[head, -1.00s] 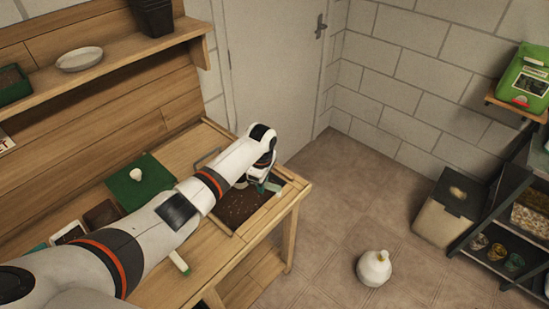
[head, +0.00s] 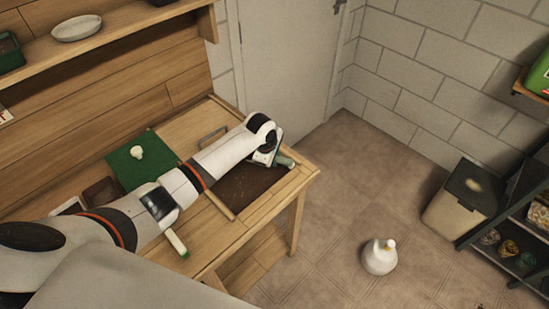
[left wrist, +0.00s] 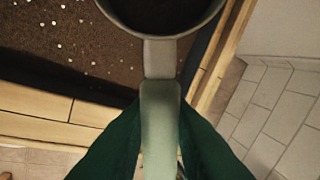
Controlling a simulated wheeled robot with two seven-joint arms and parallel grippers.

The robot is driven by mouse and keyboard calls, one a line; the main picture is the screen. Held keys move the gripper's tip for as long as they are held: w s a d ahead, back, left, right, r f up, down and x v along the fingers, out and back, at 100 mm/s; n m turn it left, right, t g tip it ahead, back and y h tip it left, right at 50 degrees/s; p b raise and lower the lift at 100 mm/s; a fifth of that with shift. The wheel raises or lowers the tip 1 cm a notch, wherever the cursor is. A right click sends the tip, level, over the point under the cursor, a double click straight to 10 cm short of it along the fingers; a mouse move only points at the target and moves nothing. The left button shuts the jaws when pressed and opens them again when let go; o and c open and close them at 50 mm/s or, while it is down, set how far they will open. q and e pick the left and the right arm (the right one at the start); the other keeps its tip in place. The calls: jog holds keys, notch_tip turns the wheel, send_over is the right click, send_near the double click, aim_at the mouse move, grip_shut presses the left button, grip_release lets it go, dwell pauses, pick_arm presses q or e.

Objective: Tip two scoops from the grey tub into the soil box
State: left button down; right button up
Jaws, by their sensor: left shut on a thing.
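My left gripper (head: 272,158) is over the right end of the soil box (head: 272,193), at the right end of the bench. It is shut on a pale green scoop handle (left wrist: 160,125). The scoop's round grey bowl (left wrist: 160,45) shows at the top of the left wrist view, with a dark inside; I cannot tell how full it is. Brown soil with white specks lies below it. The soil box's dark edge (left wrist: 60,85) also shows there. I cannot surely make out the grey tub. My right gripper is not in view.
A green panel with a white knob (head: 138,153) lies on the bench left of the soil box. A green-and-white tool (head: 177,243) is at the bench's front edge. A white jug (head: 379,257) and a dark-lidded bin (head: 455,215) stand on the floor. A shelf hangs above the bench.

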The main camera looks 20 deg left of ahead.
pick_arm(q)
jog(key=t+b, duration=0.1)
jog(key=b, duration=0.1)
jog(key=t+b, duration=0.2)
jog(key=b, duration=0.1)
jog(key=shift+s+a+t+h, duration=0.1)
jog(key=shift+s+t+h, duration=0.1)
jog(key=shift+t+h, duration=0.1)
jog(key=shift+s+r+n+t, duration=0.2)
jog(key=shift+n+t, duration=0.1)
jog(key=shift+t, duration=0.2)
jog(key=t+b, duration=0.2)
jog(key=r+n+t+b, duration=0.1)
jog(key=t+b, duration=0.1)
jog(key=s+a+t+b, duration=0.1)
jog(key=t+b, duration=0.1)
jog(key=b, duration=0.1)
jog(key=shift+s+r+n+t, duration=0.1)
jog(key=shift+r+n+t, duration=0.2)
jog(key=shift+n, duration=0.1)
